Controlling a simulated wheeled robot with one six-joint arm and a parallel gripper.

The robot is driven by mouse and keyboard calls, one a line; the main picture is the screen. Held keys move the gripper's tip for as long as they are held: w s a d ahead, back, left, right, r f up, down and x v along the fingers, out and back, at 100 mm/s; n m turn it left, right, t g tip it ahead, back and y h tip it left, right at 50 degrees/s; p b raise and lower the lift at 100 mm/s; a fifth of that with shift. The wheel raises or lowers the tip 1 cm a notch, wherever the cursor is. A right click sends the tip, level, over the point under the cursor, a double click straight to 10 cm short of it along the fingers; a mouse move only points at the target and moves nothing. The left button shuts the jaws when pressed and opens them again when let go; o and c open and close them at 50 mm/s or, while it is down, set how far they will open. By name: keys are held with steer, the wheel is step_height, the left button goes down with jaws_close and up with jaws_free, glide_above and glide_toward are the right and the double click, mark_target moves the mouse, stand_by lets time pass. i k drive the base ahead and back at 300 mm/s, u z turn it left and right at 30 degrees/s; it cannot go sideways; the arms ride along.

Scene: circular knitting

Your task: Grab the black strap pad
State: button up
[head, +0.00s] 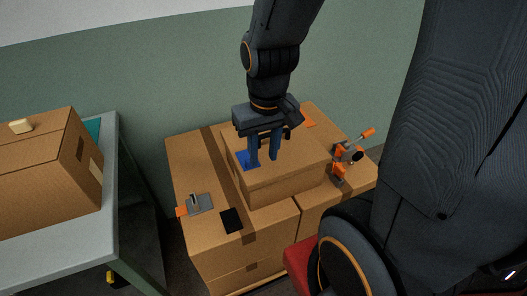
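A flat black square, which looks like the black strap pad (231,221), lies on the large lower cardboard box (185,160), near its front edge. My gripper (264,162) points down over the smaller cardboard box (285,183) stacked on the large one. It is behind and to the right of the black pad, and apart from it. Its two blue fingers are spread and I see nothing between them.
A grey metal piece with an orange end (199,203) lies left of the pad. An orange-and-grey clamp-like tool (347,153) sits right of the smaller box. A grey table (70,232) with a cardboard box (45,180) stands left, across a gap. A red object (299,257) is front right.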

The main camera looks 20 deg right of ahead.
mark_target(231, 218)
steer(key=k, duration=1)
steer(key=u, duration=1.95)
steer(key=i, duration=1.05)
steer(key=z, duration=2)
